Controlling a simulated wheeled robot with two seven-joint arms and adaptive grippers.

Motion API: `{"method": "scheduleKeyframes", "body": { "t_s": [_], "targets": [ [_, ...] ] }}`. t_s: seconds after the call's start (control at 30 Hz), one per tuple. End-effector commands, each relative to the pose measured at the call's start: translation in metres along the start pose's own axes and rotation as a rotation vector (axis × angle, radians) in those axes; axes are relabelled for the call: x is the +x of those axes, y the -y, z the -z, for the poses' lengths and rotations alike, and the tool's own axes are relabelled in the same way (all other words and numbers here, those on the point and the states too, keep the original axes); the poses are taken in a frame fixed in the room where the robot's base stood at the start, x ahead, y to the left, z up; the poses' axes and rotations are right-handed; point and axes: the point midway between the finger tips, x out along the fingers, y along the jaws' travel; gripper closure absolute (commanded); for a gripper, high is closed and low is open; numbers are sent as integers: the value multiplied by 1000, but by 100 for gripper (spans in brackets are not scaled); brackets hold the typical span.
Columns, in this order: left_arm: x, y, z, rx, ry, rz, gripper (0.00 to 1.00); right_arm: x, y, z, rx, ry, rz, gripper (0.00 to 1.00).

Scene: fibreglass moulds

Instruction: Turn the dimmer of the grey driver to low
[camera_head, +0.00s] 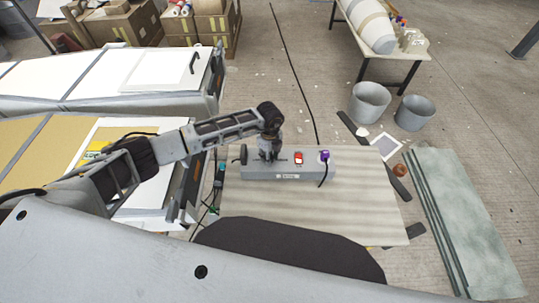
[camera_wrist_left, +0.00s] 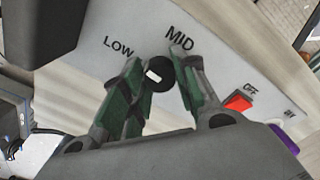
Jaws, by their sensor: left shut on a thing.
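The grey driver (camera_head: 310,171) is a long box on the pale worktable. In the left wrist view its top panel (camera_wrist_left: 215,68) carries the words LOW and MID. Its dimmer is a small black knob (camera_wrist_left: 163,80) with a white mark on its left side. I cannot tell exactly which word the mark points to. My left gripper (camera_head: 268,152) reaches down over the left part of the driver. In the left wrist view its green-padded fingers (camera_wrist_left: 160,75) are shut on the knob, one on each side. My right gripper is not in view.
A red switch (camera_head: 298,157) and a purple plug (camera_head: 323,156) with a black cable sit on the driver, right of my gripper. The worktable (camera_head: 350,205) is bare to the right.

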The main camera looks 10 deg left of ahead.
Motion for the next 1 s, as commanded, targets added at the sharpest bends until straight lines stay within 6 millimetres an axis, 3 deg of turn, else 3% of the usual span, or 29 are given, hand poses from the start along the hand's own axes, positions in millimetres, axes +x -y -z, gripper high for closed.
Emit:
{"method": "scheduleKeyframes", "body": {
  "t_s": [0.3, 0.77, 0.8, 0.97, 1.0],
  "targets": [
    [-1, 0, 0, -120, -1, 0, 94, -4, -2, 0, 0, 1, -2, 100],
    [0, 0, 0, -136, 0, 1, 94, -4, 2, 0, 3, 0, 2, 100],
    [0, 0, 0, -136, 0, 1, 68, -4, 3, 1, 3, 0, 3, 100],
    [0, 0, 0, -135, 0, 1, 48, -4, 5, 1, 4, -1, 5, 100],
    [0, 0, 0, -135, 0, 0, 48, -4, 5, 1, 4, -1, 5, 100]
  ]
}}
